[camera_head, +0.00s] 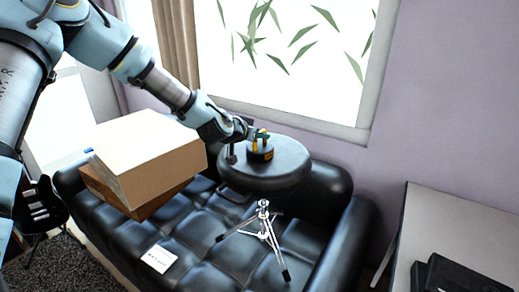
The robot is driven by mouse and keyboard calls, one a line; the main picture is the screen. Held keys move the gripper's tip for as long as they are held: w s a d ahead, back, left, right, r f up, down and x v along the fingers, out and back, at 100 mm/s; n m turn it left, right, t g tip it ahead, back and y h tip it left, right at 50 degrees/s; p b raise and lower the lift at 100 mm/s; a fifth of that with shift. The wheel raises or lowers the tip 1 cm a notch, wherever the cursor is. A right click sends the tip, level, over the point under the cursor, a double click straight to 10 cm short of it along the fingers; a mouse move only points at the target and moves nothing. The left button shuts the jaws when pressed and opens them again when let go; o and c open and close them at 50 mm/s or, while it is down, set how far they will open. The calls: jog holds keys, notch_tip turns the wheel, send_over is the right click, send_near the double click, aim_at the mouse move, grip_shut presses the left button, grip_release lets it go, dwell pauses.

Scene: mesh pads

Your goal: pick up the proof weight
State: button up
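The proof weight appears to be the small dark object with yellow marks (260,154) on the round black top (283,177) at the back of the sofa. My gripper (258,137) comes in from the upper left and is right at the top of this object. Its fingers overlap the object's upper part in the picture. The view is too small to tell whether they touch it or are closed on it. The object looks upright, and its base seems to rest on the round top.
A large cardboard-coloured box (150,160) sits on the left of the black tufted sofa (205,235). A small silver tripod (264,222) stands in front of the round top. A white card (159,258) lies on the seat. A grey table (455,235) is at the right.

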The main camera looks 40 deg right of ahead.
grip_shut()
dwell(0.8)
jog(key=shift+w+r, duration=0.1)
jog(key=shift+r, duration=0.1)
